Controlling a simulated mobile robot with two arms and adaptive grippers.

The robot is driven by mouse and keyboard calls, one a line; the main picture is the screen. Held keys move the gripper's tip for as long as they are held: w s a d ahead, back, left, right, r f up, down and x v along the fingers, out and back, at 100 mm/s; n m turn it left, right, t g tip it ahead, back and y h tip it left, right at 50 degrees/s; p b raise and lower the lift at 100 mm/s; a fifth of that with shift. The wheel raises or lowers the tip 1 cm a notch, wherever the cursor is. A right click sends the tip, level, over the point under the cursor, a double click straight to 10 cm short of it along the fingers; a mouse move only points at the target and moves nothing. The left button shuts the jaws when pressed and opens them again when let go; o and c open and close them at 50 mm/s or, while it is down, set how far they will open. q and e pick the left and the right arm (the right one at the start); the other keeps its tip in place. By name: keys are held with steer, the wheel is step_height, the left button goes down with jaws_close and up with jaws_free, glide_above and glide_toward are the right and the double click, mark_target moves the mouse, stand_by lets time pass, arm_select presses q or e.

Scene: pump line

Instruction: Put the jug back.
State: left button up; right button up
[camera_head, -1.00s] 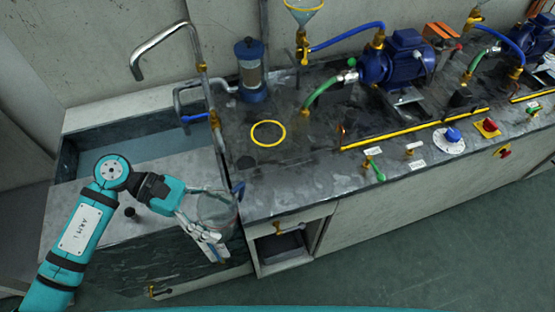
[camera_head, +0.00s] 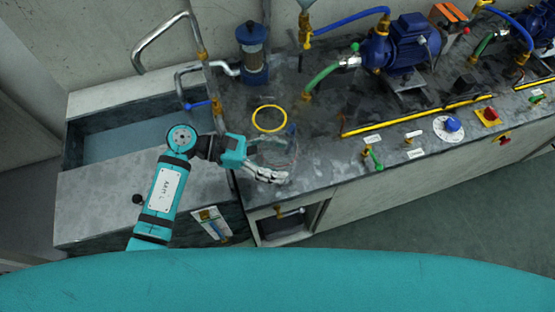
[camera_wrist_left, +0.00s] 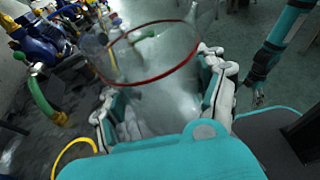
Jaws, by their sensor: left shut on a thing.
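The clear jug (camera_head: 277,150) is see-through and hard to make out in the head view. In the left wrist view its open mouth with a red rim (camera_wrist_left: 152,81) faces the camera. My left gripper (camera_head: 268,174) is shut on the jug, with a finger on either side of it. The jug is over the dark worktop, just in front of the yellow ring (camera_head: 269,118) marked there. I cannot tell whether its base touches the worktop. In the left wrist view part of my right arm shows, with its gripper (camera_wrist_left: 258,98) small and unclear.
A green hose (camera_head: 322,77) and blue pump (camera_head: 400,47) are to the right. The sink (camera_head: 140,125) with its bent tap is at left. A green-handled valve (camera_head: 373,158) stands near the front edge.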

arm_select(q)
steer(key=shift+d+f, duration=0.15)
steer(key=shift+d, duration=0.05)
step_height(320, 180, down, 3)
steer(key=shift+a+p, duration=0.1)
steer(key=shift+p, duration=0.5)
steer(key=shift+f, duration=0.15)
steer(key=shift+f, duration=0.1)
steer(key=o, duration=1.3)
